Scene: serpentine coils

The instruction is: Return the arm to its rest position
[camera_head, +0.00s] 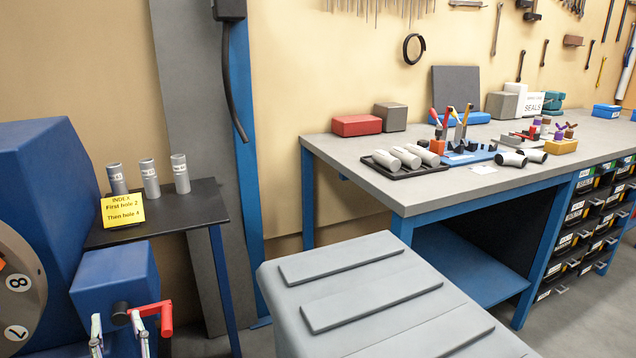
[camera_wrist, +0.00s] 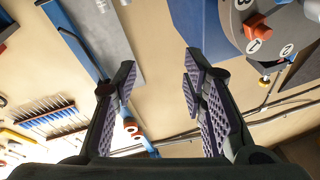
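My gripper (camera_wrist: 158,70) shows in the wrist view with its two dark, ridged fingers spread wide apart. Nothing is between the fingers; beige wall shows through the gap. The wrist view is tilted, with the numbered grey dial (camera_wrist: 272,25) at the upper right and the blue post (camera_wrist: 78,42) at the upper left. No contact between the fingers and anything shows.
A blue machine (camera_head: 45,185) stands at the left, beside a small dark stand (camera_head: 165,222) with three grey cylinders and a yellow note (camera_head: 122,209). A workbench (camera_head: 400,195) with parts, boxes and bins fills the right. Tools hang on the wall.

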